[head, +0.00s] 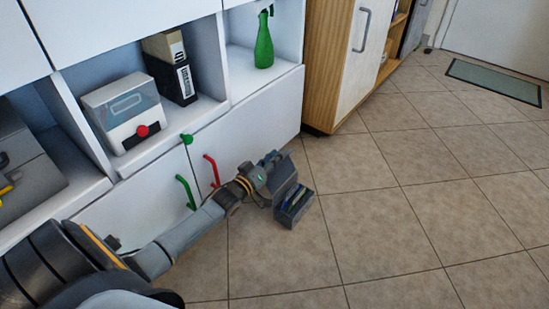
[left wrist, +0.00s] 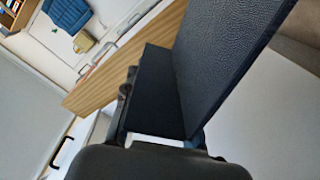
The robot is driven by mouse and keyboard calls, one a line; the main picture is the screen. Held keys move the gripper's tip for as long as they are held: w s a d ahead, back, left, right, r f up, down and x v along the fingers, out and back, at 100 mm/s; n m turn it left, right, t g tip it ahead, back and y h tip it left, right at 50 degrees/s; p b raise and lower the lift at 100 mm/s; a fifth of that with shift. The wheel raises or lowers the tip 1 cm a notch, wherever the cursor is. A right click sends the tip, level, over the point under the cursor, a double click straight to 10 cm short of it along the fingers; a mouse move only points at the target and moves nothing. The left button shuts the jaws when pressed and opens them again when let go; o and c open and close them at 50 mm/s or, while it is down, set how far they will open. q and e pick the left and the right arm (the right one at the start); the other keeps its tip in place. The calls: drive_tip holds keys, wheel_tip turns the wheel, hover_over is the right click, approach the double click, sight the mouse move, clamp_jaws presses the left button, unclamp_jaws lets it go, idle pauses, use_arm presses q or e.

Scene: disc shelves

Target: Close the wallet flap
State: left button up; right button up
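The dark wallet (head: 293,207) is at the end of my left arm in the head view, in front of the low cabinet doors. Its flap (head: 284,178) stands open at an angle to the body, and blue and greenish contents show inside. My left gripper (head: 270,172) is at the wallet and appears shut on it. In the left wrist view the textured dark flap (left wrist: 225,55) rises on the right, and a second dark panel (left wrist: 157,92) meets it in a V. The fingertips are mostly hidden behind the wallet. My right gripper is not in view.
The tiled floor (head: 400,210) to the right is clear.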

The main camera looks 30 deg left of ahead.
use_arm(q)
clamp_jaws()
